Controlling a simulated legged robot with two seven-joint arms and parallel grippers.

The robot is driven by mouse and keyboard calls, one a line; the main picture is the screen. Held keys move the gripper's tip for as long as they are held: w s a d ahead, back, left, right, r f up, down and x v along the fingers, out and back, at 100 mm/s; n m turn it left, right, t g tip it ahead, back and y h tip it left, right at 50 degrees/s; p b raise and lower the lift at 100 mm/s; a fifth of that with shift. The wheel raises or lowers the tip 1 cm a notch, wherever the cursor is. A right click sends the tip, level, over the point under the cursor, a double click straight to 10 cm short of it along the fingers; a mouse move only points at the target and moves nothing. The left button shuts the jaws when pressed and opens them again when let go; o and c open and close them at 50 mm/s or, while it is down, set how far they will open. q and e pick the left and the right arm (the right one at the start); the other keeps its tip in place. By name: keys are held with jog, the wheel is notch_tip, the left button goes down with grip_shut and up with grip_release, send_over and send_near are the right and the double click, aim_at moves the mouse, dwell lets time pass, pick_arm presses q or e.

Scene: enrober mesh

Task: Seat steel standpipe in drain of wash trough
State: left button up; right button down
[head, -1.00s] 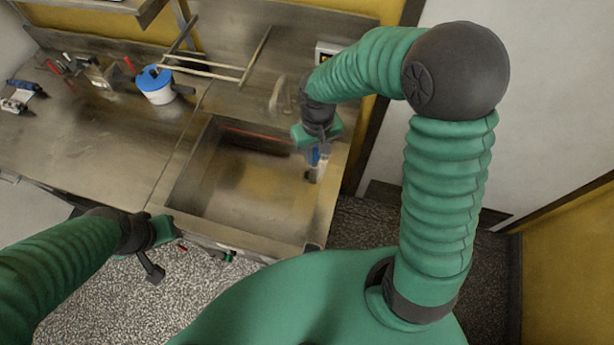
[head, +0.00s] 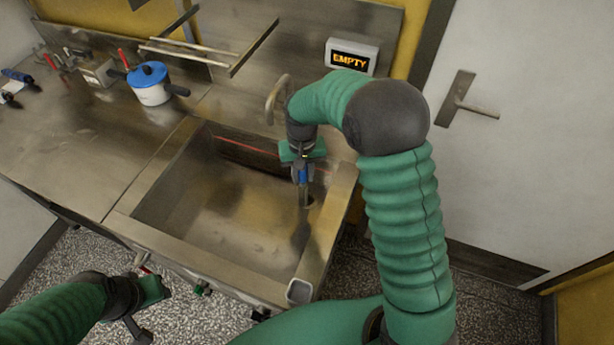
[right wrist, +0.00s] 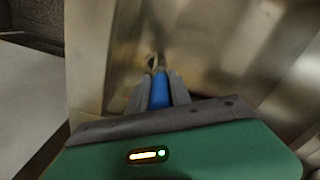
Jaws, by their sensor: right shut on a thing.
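The wash trough (head: 150,198) is a steel basin set into the bench, with brown staining on its floor. My right gripper (head: 303,172) is above the right side of the basin, pointing down. It is shut on the blue grip of the steel standpipe (head: 304,196), which hangs nearly upright. The blue part (right wrist: 158,92) also shows between the fingers in the right wrist view. The drain (head: 310,202) is a dark round spot by the pipe's lower end; I cannot tell whether the pipe is in it. My left gripper (head: 152,290) is empty in front of the bench; its jaw opening is unclear.
A curved tap (head: 277,98) stands behind the trough, close to my right wrist. A display (head: 352,57) reads "EMPTY". A blue-lidded pot (head: 150,86) and small tools stand on the bench at left. A white door (head: 520,130) is at right. The left bench top is mostly clear.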

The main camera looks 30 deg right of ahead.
jog(key=d+f, duration=0.1)
jog(key=f, duration=0.1)
jog(key=d+f, duration=0.1)
jog(key=shift+d+f, duration=0.2)
jog(key=shift+f, duration=0.15)
jog(key=c, duration=1.6)
grip_release()
jog(key=shift+a+f, duration=0.1)
jog(key=o, duration=0.4)
jog(key=shift+w+f, duration=0.1)
jog(key=shift+w, duration=0.25)
pick_arm(q)
jog(key=shift+s+d+r, duration=0.2)
pick_arm(e)
jog(key=shift+o, duration=0.2)
jog(key=shift+s, duration=0.1)
